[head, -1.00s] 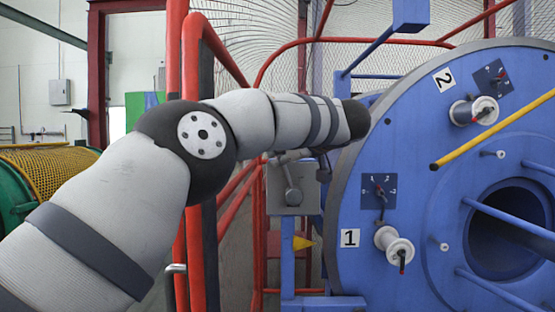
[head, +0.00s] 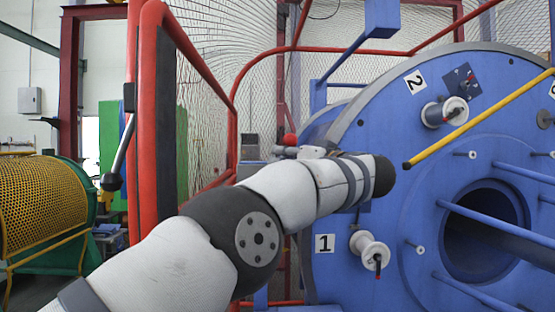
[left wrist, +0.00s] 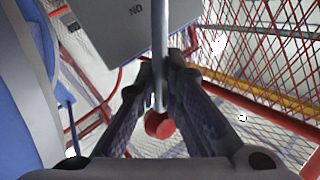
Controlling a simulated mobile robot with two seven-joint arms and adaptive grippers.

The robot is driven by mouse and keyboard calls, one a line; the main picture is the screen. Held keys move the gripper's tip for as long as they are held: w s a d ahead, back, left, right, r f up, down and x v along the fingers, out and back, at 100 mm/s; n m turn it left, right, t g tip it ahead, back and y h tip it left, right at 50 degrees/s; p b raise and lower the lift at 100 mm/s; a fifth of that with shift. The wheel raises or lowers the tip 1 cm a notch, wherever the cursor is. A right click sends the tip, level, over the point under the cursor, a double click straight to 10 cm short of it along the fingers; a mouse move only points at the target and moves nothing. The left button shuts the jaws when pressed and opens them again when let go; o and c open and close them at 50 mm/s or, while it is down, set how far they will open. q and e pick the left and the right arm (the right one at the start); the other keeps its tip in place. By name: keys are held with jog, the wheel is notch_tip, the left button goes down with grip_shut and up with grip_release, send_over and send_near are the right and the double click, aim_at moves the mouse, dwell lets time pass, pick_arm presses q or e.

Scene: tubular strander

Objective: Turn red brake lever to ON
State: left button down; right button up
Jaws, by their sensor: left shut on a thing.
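The red brake lever shows in the left wrist view as a silver rod (left wrist: 160,50) with a red round knob (left wrist: 159,124). The rod runs between the dark fingers of my left gripper (left wrist: 160,68), which is shut on it. In the head view the red knob (head: 290,140) shows just above my left forearm, beside the partly hidden left gripper (head: 306,153). A grey box (left wrist: 140,28) behind the lever bears the letters ON, upside down in the wrist view. In the head view my arm hides most of the box. My right gripper is out of view.
A big blue disc (head: 345,275) with white spools and a yellow bar (head: 480,117) stands close on the right. A red-framed mesh gate (head: 147,120) with a black-knobbed handle (head: 113,180) is on the left. A green and yellow machine (head: 45,205) stands further left.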

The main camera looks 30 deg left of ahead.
pick_arm(q)
jog(key=shift+w+d+f+m, duration=0.15)
jog(key=shift+f+m, duration=0.1)
jog(key=shift+m, duration=0.05)
jog(key=c, duration=1.7)
grip_release()
jog(key=shift+r, duration=0.2)
